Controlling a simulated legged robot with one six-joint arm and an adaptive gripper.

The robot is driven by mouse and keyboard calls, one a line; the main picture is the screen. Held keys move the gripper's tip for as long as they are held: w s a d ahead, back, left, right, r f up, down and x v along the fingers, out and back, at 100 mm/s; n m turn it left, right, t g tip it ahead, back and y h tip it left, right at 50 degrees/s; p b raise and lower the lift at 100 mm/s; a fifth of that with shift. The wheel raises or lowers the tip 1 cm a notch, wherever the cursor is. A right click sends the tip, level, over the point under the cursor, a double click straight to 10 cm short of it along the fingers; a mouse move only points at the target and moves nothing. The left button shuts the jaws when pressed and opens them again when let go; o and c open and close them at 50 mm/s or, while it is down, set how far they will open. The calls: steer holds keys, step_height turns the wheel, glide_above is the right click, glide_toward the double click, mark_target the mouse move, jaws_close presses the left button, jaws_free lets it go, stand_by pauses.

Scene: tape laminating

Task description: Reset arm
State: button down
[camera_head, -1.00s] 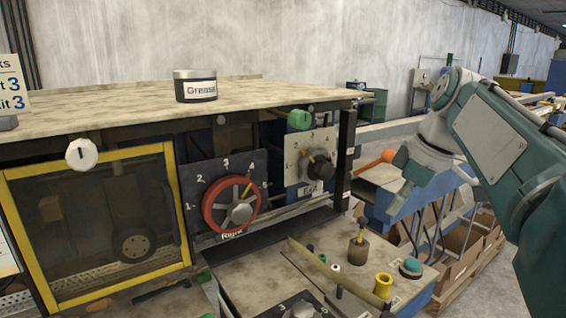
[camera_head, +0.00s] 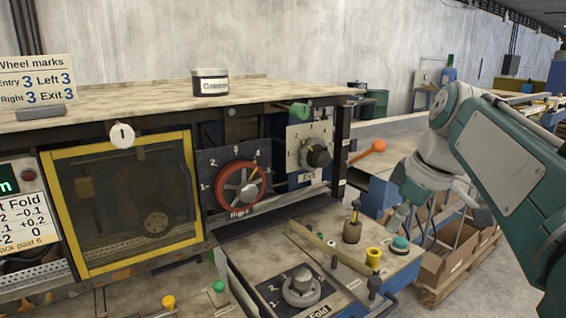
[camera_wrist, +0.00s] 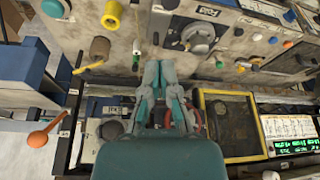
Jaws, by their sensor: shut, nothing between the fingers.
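My arm reaches in from the right in the head view, bent at the elbow. My gripper points down beside the right end of the machine's front console (camera_head: 345,268), near the teal button (camera_head: 400,243). In the wrist view my gripper (camera_wrist: 160,66) is shut, its teal and grey fingers close together and empty. It shows over the machine, between the fold dial (camera_wrist: 197,36) and the yellow-framed window (camera_wrist: 232,122). In the head view its fingertips are small and hard to make out; contact with the console cannot be told.
An orange-knobbed lever (camera_head: 372,147) juts out from the machine's right side. A red wheel (camera_head: 240,186) and a black dial (camera_head: 318,156) are on the front. A yellow spool (camera_head: 374,257) and brown knob (camera_head: 352,230) stand on the console. Cardboard boxes (camera_head: 445,265) lie at right.

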steer(key=s+a+f+m+t+h, duration=0.2)
steer(key=s+f+m, duration=0.7)
steer(key=s+f, duration=0.7)
steer(key=shift+a+f+m+t+h, duration=0.4)
steer(key=shift+f+t, duration=0.2)
steer(key=shift+f, duration=0.25)
steer(key=shift+w, duration=0.1)
